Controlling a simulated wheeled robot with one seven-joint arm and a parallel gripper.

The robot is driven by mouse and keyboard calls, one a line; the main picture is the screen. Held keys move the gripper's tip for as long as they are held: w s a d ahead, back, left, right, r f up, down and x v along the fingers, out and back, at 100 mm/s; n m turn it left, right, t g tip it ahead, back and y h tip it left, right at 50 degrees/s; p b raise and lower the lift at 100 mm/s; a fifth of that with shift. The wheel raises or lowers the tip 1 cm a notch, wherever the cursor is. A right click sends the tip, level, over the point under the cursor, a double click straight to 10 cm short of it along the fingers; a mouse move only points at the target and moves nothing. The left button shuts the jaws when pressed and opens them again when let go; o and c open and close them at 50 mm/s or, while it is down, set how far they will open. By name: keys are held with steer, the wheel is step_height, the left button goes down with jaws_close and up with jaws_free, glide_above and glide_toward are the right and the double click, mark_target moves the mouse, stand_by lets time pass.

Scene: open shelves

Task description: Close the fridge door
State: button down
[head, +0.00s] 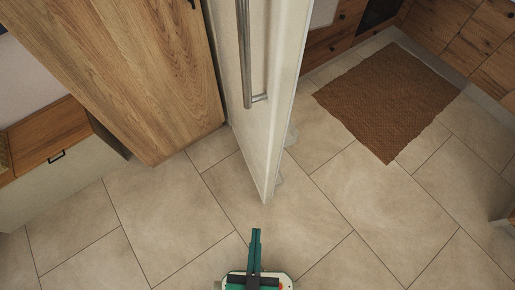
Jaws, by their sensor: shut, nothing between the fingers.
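The fridge door (274,110) is a tall white panel that stands open, edge-on toward me, in the middle of the head view. Its long metal handle (245,50) is on its left face. Its lower end reaches down near the floor. My gripper (256,233) is at the bottom centre, green and dark, pointing up the picture. Its fingers are together and empty. It appears just below the door's near bottom corner, with a small gap in the picture; the real distance is hard to tell. The fridge's inside is not clearly visible.
A tall wooden cabinet (135,70) stands close on the left of the door. A brown rug (385,95) lies on the right. The tiled floor (390,220) is clear around my gripper.

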steer(key=a+f+m+h, duration=0.5)
steer(key=a+f, duration=0.2)
steer(key=f, duration=0.3)
steer(key=w+a+f+m+g+h, duration=0.2)
steer(key=w+a+f+h, duration=0.1)
steer(key=w+a, duration=0.15)
steer(key=m+g+h, duration=0.6)
steer(key=h, duration=0.2)
glide_toward(264, 156)
steer(key=x, duration=0.6)
steer(key=shift+d+r, duration=0.15)
steer(key=shift+d, duration=0.1)
